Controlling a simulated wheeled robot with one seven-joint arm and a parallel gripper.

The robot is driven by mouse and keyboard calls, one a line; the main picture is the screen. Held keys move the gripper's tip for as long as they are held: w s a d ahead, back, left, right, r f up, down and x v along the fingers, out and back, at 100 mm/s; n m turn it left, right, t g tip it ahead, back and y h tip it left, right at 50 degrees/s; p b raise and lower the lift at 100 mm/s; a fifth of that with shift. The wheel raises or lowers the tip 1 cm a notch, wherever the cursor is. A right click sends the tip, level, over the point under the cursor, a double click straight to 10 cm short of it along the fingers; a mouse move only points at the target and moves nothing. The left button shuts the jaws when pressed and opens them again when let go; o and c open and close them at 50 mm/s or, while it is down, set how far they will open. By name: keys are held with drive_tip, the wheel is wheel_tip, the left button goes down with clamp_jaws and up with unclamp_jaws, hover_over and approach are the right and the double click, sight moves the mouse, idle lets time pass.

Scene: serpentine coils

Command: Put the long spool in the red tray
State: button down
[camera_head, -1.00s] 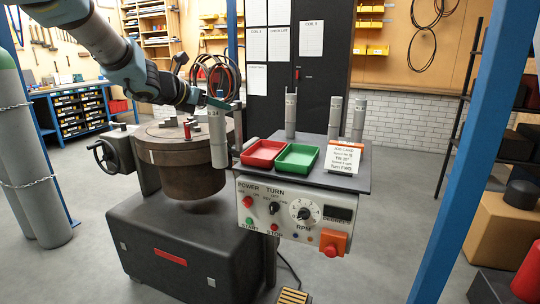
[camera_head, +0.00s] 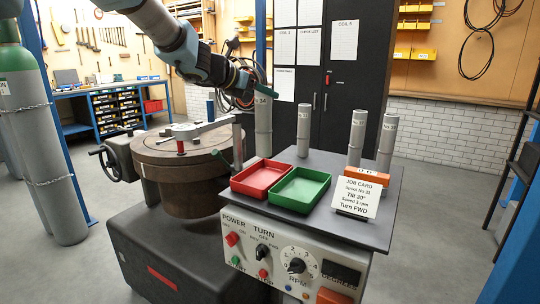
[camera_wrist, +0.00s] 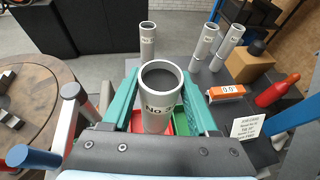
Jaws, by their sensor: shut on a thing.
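My gripper (camera_head: 262,86) is shut on a tall light-grey spool (camera_head: 264,130), numbered near its top, and holds it upright. In the wrist view the spool (camera_wrist: 156,100) stands between the two teal fingers, its dark hollow top facing the camera. The red tray (camera_head: 240,187) lies on the dark side table, and looks empty where visible. The spool's lower end shows just behind the red tray's far edge in the head view; I cannot tell whether it is over the tray. In the wrist view the red tray (camera_wrist: 138,121) is partly hidden by the spool and fingers.
A green tray (camera_head: 277,203) sits right of the red one. Three grey spools (camera_head: 304,133) (camera_head: 357,138) (camera_head: 387,141) stand at the table's back and right. A job card (camera_head: 356,198) and orange block (camera_head: 371,174) are near the right edge. A thin post (camera_head: 237,147) stands left.

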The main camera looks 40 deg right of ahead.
sight(257, 121)
wheel_tip(257, 121, down, 8)
drive_tip(key=shift+f, duration=0.25)
drive_tip(key=shift+c, duration=0.8)
unclamp_jaws()
drive_tip(key=shift+f, duration=0.1)
drive_tip(key=b+v, duration=0.3)
drive_tip(key=v, duration=0.9)
drive_tip(key=shift+a, duration=0.15)
